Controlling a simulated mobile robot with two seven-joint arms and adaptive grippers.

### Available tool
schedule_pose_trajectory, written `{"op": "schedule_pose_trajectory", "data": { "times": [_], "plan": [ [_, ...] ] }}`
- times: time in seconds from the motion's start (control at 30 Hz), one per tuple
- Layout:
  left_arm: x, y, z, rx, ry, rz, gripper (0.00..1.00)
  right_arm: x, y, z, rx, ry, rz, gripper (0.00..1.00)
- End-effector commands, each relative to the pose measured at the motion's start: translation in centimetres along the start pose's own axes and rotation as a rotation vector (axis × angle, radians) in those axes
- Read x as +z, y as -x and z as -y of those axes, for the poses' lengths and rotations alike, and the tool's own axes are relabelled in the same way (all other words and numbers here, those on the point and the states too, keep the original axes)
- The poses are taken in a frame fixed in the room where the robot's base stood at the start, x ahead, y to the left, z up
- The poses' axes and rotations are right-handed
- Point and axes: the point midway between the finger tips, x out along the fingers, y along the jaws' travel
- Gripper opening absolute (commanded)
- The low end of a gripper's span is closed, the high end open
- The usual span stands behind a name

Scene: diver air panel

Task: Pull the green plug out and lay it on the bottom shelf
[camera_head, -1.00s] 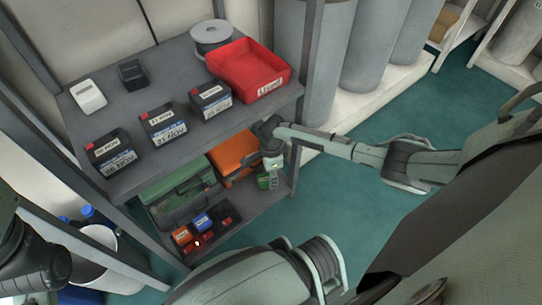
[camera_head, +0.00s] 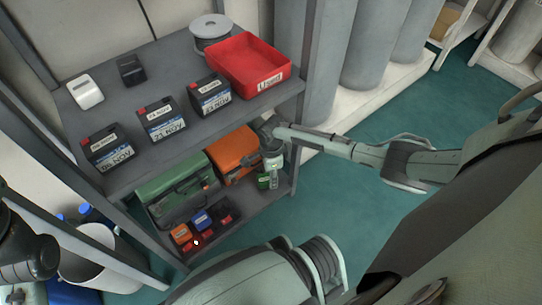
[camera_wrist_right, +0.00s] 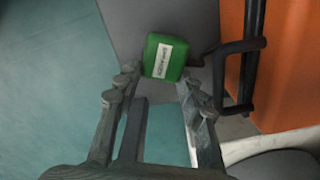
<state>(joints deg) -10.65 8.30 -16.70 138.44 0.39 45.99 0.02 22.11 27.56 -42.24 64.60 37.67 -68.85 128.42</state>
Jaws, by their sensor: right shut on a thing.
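The green plug (camera_wrist_right: 165,56), a green block with a white label, is held between the fingertips of my right gripper (camera_wrist_right: 158,82). In the head view the plug (camera_head: 263,182) shows below my right gripper (camera_head: 270,170), at the right end of the bottom shelf (camera_head: 240,218), in front of the orange case. In the wrist view grey shelf surface lies behind the plug; I cannot tell whether they touch. A dark charging strip (camera_head: 228,210) on the bottom shelf holds an orange plug (camera_head: 181,233) and a blue plug (camera_head: 202,220).
The orange case (camera_head: 234,150) and a green case (camera_head: 178,190) stand at the back of the bottom shelf. The upper shelf carries several batteries (camera_head: 163,123), a red bin (camera_head: 262,72) and a spool (camera_head: 210,30). Shelf front right of the strip looks clear. A grey post stands beside my right gripper.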

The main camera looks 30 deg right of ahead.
Motion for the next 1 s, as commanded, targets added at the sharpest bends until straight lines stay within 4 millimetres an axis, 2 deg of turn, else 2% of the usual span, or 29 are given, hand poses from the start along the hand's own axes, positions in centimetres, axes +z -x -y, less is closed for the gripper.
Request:
{"op": "schedule_pose_trajectory", "data": {
  "times": [0.2, 0.23, 0.4, 0.77, 1.0],
  "plan": [
    [0.0, -0.1, 0.0, 0.0, 0.0, -0.001, 0.4, 0.0, -0.3, 0.0, 0.0, -0.001, 0.001, 0.04],
    [0.0, -0.1, 0.0, 0.0, 0.0, -0.001, 0.4, 0.0, -0.3, 0.0, 0.0, 0.0, 0.001, 0.4],
    [0.0, -0.1, 0.0, 0.0, 0.0, -0.001, 0.4, 0.0, -0.3, 0.0, 0.0, 0.0, 0.0, 0.61],
    [0.1, 0.0, 0.0, -0.001, 0.001, 0.004, 0.4, 0.0, 0.3, 0.2, -0.004, 0.0, 0.002, 0.63],
    [0.0, 0.0, 0.0, 0.0, 0.001, 0.002, 0.4, 0.1, 4.1, 0.1, -0.005, 0.002, 0.004, 0.63]
  ]
}}
